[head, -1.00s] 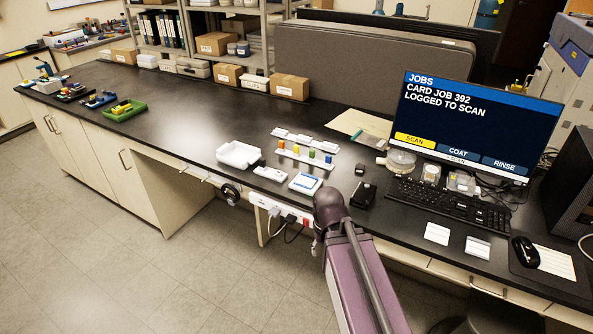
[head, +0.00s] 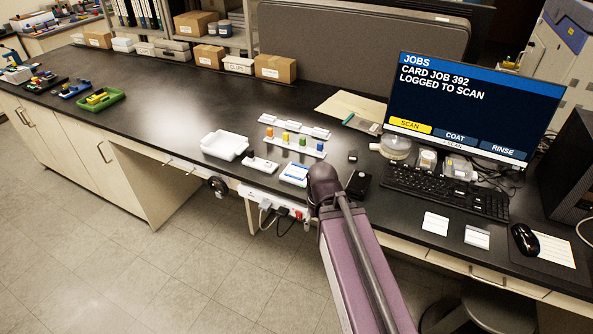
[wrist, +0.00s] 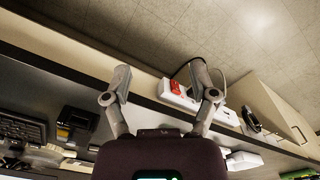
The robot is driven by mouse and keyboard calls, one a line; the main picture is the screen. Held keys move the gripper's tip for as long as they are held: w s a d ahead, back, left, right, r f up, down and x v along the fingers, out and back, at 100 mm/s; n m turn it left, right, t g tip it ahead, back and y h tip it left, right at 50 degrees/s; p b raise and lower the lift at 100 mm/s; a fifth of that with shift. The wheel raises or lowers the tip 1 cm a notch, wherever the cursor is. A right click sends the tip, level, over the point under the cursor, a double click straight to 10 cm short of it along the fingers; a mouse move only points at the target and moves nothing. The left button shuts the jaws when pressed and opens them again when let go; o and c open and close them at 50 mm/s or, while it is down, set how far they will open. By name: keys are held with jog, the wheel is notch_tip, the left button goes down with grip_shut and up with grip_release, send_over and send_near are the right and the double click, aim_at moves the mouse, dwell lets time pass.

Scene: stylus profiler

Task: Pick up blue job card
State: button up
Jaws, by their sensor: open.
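A flat white piece with a blue edge (head: 294,174) lies near the front edge of the black bench in the head view, just left of my arm's elbow. It may be the blue job card or its holder; I cannot read any marking on it. In the wrist view my gripper (wrist: 161,92) is open, with its two grey fingers spread and nothing between them. It points across the bench's front edge, near the power strip (wrist: 188,97). The head view does not show my gripper. I cannot make out the card in the wrist view.
A white tray (head: 224,145) and a rack of coloured pegs (head: 293,148) stand beside the card-like piece. A black device (head: 358,185), keyboard (head: 443,190) and monitor (head: 468,108) are to the right. Bare bench lies left of the tray.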

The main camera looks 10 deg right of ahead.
aim_at(297, 171)
jog(key=w+d+m+t+y+b, duration=0.1)
jog(key=w+d+m+y+b, duration=0.1)
jog(key=w+m, duration=0.3)
jog(key=w+d+m+t+y+b, duration=0.2)
jog(key=w+m+y, duration=0.2)
jog(key=m, duration=0.3)
jog(key=w+d+m+t+y+b, duration=0.1)
jog(key=w+d+m+y+b, duration=0.1)
jog(key=w+m, duration=0.4)
jog(key=shift+w+r+t+y, duration=0.15)
jog(key=shift+w+t+y, duration=0.25)
jog(key=shift+w, duration=0.15)
jog(key=w+d+r+m+t, duration=0.1)
jog(key=m, duration=0.1)
jog(key=w+d+m+y+b, duration=0.1)
jog(key=d+m, duration=0.1)
jog(key=w+d+r+m+t, duration=0.1)
jog(key=w+d+m, duration=0.1)
jog(key=shift+r+t+y+b, duration=0.3)
jog(key=shift+y+b, duration=0.1)
jog(key=shift+w+d+r+m+t, duration=0.25)
jog(key=shift+d+r+m+t, duration=0.1)
jog(key=shift+m, duration=0.35)
jog(key=shift+a, duration=0.1)
